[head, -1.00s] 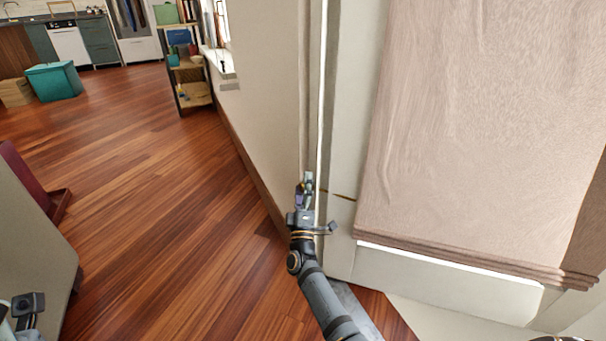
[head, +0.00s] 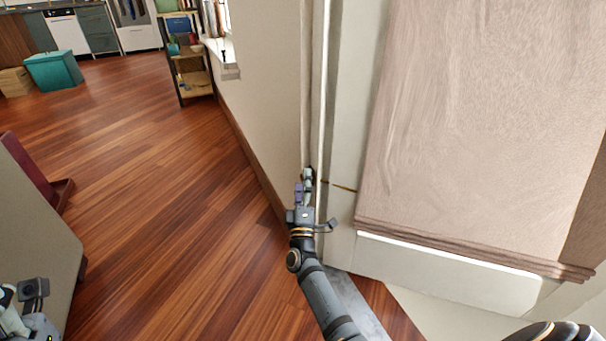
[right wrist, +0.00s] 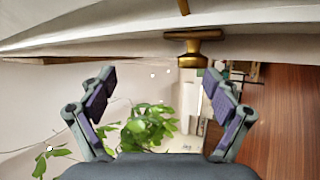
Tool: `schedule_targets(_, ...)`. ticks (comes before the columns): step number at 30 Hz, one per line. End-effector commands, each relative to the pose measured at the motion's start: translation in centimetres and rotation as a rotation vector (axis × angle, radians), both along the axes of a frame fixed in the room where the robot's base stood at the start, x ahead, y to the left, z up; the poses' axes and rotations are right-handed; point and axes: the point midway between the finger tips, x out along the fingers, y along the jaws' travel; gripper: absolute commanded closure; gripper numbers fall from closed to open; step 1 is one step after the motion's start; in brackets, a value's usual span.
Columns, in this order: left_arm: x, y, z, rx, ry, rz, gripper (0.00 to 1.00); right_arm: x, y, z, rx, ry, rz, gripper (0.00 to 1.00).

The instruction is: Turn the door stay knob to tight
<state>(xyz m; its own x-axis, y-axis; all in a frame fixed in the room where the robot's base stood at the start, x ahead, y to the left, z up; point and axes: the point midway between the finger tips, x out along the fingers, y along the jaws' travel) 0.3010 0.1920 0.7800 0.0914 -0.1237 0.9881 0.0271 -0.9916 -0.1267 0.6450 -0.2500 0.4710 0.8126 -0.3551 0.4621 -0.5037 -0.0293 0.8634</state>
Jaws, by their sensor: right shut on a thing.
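The door stay knob (right wrist: 190,46) is brass and shows at the top of the right wrist view, against the pale door edge. A thin brass stay bar (head: 342,187) shows in the head view, right of my right gripper (head: 308,180). That gripper is at the door edge and is shut on the knob. In the right wrist view its fingers stand well apart, with the knob by the right fingertip, so the contact is unclear. The gripper hides the knob in the head view. Part of my left gripper (head: 30,295) shows at the lower left; its fingers are unclear.
The pale door or frame panel (head: 345,110) and a hanging fabric blind (head: 480,130) fill the right side. A shelf (head: 190,70) and teal box (head: 55,70) stand far back. Wood floor (head: 150,170) is open at left. A plant (right wrist: 148,128) shows in the right wrist view.

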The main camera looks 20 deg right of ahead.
Motion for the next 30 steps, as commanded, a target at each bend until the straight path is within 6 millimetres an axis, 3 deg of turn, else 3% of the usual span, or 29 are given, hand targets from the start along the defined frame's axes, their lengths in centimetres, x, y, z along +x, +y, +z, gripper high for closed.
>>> schedule_targets(1,0.0,0.0,0.2,0.0,0.0,0.0,0.6,-0.3,0.0,0.9,-0.004,-0.023,-0.007,0.38)
schedule_targets(4,0.0,0.0,0.3,0.0,0.0,0.0,0.6,-0.9,0.3,0.3,-0.006,-0.022,-0.007,0.47)
schedule_targets(30,0.0,0.0,0.4,0.0,0.0,0.0,0.6,-5.7,2.8,-5.1,-0.002,-0.007,-0.004,0.47)
